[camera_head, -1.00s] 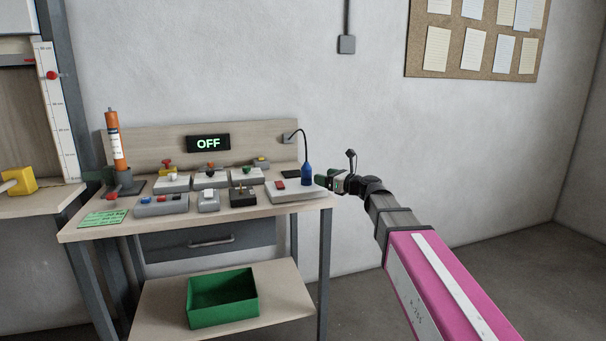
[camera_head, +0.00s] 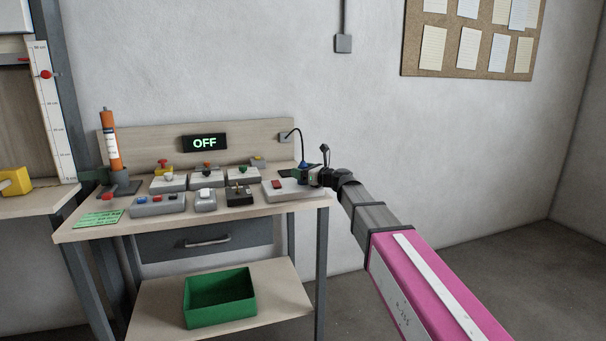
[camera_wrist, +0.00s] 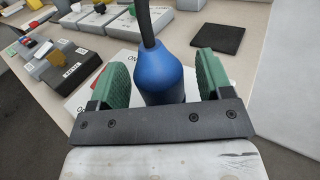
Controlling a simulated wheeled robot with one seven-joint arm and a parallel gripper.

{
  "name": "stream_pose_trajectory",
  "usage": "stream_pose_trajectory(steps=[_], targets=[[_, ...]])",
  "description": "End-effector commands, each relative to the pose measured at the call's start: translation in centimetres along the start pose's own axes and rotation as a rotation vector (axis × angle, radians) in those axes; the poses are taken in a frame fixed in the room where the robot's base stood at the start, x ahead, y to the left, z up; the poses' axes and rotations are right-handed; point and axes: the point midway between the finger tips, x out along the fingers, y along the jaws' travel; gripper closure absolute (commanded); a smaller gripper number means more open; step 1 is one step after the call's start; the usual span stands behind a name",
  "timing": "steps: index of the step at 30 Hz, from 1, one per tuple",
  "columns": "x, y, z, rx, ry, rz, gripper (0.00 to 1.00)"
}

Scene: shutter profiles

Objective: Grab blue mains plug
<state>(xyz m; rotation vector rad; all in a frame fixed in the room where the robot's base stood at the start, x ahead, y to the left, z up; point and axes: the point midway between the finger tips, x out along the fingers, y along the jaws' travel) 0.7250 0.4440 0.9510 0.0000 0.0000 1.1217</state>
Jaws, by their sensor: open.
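The blue mains plug (camera_wrist: 160,78) stands upright on a white socket box at the right end of the bench, with its black cable rising from the top. In the head view only its upper part (camera_head: 304,163) shows; my gripper hides the rest. My gripper (camera_head: 304,175) is at the plug, reaching in from the right. In the wrist view my gripper (camera_wrist: 163,82) is open, with one green finger on each side of the plug. A gap shows on both sides, wider on the right.
The white socket box (camera_head: 276,195) has a red switch. Several switch boxes, such as a black one (camera_head: 240,196), stand to its left. A black pad (camera_wrist: 217,38) lies behind the plug. An OFF display (camera_head: 205,143) is on the back panel. A green bin (camera_head: 220,312) sits on the shelf.

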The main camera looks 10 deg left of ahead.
Motion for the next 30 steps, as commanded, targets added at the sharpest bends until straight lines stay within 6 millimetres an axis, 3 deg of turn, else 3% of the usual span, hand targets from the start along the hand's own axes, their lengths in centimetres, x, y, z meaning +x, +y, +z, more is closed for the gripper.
stream_pose_trajectory(steps=[1,6,20,29,30], targets=[[0.0,0.0,0.0,0.000,0.000,0.000,0.28],[-0.1,0.0,0.0,0.000,0.000,0.000,0.81],[-0.1,0.0,0.5,0.000,0.000,0.000,0.81],[0.0,0.0,4.2,-0.002,-0.002,0.000,0.81],[0.1,0.8,4.7,-0.002,-0.002,0.002,0.81]])
